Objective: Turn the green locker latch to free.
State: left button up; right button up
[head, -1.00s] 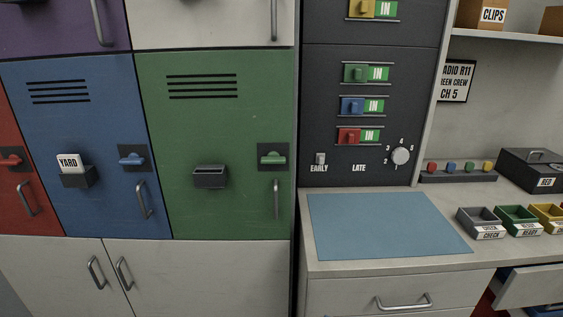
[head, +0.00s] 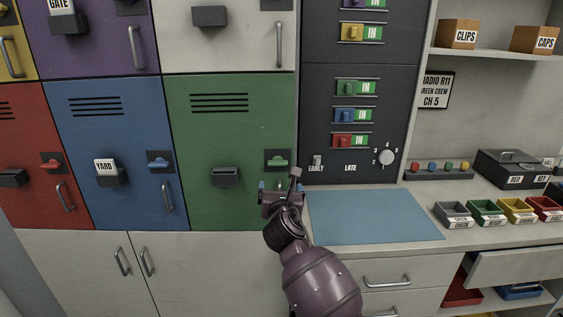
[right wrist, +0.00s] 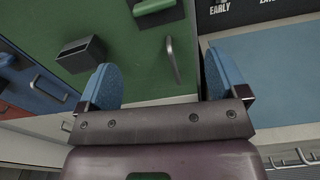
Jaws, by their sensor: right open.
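The green locker (head: 232,130) is shut, with a green latch (head: 278,160) on a small plate at its right side. The latch handle looks level. The latch also shows, partly cut off, at the top of the right wrist view (right wrist: 155,6). My right gripper (head: 277,186) is just below the latch in the head view and hides the locker's pull handle there. In the right wrist view its two blue fingers (right wrist: 160,85) are wide apart with nothing between them. The locker's metal handle (right wrist: 173,60) shows beyond the fingers. My left gripper is not in view.
An empty dark holder (head: 226,177) sits on the green door left of the latch. The blue locker (head: 110,130) is to the left. A dark panel with sliders (head: 352,85) and a counter with a blue mat (head: 370,218) are to the right.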

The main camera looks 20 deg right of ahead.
aim_at(278, 164)
jog(key=shift+n, duration=0.5)
jog(key=x, duration=0.3)
jog(key=r+x, duration=0.1)
jog(key=x, duration=0.3)
jog(key=r+b+x, duration=0.1)
jog(key=x, duration=0.3)
jog(key=shift+w+a, duration=0.1)
jog(key=shift+w, duration=0.05)
jog(key=c, duration=0.9)
jog(key=shift+c, duration=0.2)
